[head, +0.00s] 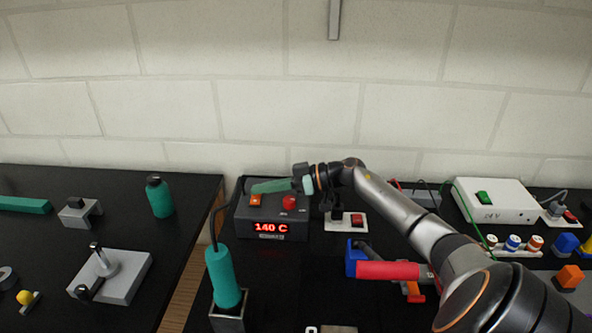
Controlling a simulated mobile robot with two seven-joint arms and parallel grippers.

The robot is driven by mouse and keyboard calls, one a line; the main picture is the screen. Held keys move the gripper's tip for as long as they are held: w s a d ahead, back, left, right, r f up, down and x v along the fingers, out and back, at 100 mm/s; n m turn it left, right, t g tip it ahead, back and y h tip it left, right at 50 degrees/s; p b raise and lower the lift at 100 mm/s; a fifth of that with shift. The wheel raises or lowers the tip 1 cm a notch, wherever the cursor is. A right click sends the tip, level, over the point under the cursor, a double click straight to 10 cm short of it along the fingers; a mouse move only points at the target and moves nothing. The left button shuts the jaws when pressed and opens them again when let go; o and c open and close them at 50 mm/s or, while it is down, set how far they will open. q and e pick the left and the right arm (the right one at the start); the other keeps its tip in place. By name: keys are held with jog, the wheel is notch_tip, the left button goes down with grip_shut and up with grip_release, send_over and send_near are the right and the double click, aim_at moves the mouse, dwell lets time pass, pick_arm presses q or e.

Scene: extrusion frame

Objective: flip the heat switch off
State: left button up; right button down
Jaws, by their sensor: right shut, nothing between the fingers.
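The dark station box (293,230) stands at the back of the middle bench, its red display (271,227) reading 140 C. A small lit orange rocker switch (256,201), which looks like the heat switch, is on its upper left, beside a red knob (289,202). My right gripper (256,188) reaches in from the right over the box. Its greenish fingers are shut and empty, pointing left, with their tips just above the orange switch in the picture. I cannot tell whether they touch it. My left gripper is out of view.
A teal-handled iron (223,276) stands in a holder in front of the box, with its cord at the left. A socket with a red switch (357,220) is to the right. A red-handled tool (388,270) lies under my right arm. A white 24 V supply (497,203) is farther right.

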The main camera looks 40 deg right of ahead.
notch_tip(320, 180, up, 2)
jog(key=shift+r+p, duration=0.1)
jog(key=shift+p, duration=0.5)
jog(key=shift+s+d, duration=0.1)
jog(key=shift+s, duration=0.05)
jog(key=b+v, duration=0.1)
jog(key=v, duration=0.7)
jog(key=shift+s, duration=0.25)
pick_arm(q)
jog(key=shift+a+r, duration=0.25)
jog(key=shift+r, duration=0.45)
pick_arm(e)
jog(key=shift+s+d+r, duration=0.1)
jog(key=shift+s+d, duration=0.2)
jog(key=shift+s, duration=0.15)
